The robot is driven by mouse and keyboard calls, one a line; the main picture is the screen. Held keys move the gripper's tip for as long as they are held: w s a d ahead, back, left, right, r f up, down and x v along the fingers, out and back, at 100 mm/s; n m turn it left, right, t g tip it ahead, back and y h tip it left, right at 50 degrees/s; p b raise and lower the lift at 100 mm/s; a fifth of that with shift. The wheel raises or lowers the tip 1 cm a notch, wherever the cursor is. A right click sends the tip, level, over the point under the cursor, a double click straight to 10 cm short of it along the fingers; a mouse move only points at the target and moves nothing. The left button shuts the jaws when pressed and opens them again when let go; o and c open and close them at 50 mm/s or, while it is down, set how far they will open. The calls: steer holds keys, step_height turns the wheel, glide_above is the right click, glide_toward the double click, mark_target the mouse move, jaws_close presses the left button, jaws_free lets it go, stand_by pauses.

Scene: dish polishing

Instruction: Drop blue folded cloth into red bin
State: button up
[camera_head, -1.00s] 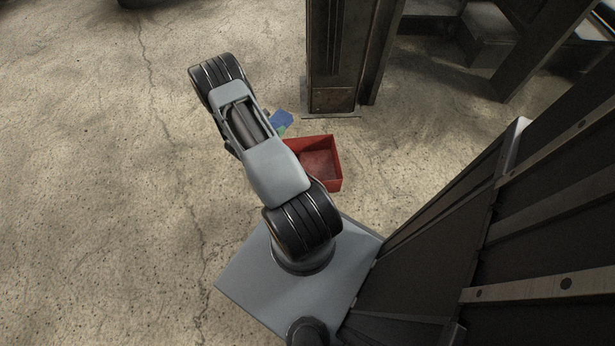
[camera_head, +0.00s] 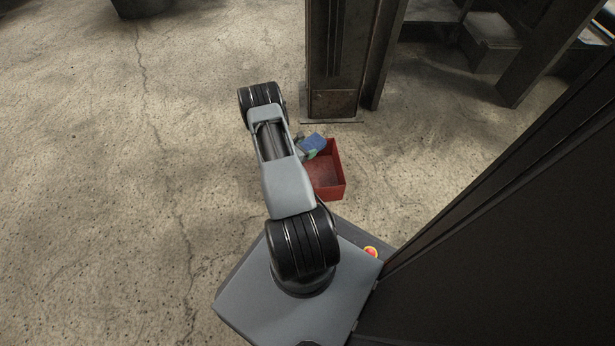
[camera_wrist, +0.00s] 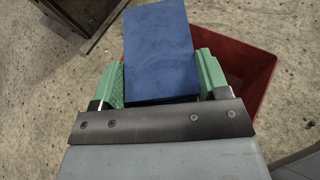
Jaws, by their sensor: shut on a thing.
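The blue folded cloth (camera_wrist: 160,50) is a flat blue block held between the green fingers of my gripper (camera_wrist: 162,80) in the wrist view. My gripper is shut on it. In the head view the cloth (camera_head: 313,142) shows just right of my arm, over the far left part of the red bin's opening, with a bit of the green gripper (camera_head: 309,154) below it. The red bin (camera_head: 338,174) is open and stands on the floor. In the wrist view the bin (camera_wrist: 262,65) lies below and to the right of the cloth. My arm hides the bin's left side in the head view.
A dark metal post (camera_head: 337,60) stands just behind the bin. Dark steps or blocks (camera_head: 490,45) are at the back right. A dark round object (camera_head: 140,8) is at the top left. The concrete floor (camera_head: 100,190) at left is clear.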

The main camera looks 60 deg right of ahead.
steer(key=shift+f+b, duration=1)
steer(key=shift+f, duration=0.8)
steer(key=o, duration=1)
steer(key=p+v, duration=0.5)
steer(key=v, duration=0.9)
steer(key=shift+r, duration=0.1)
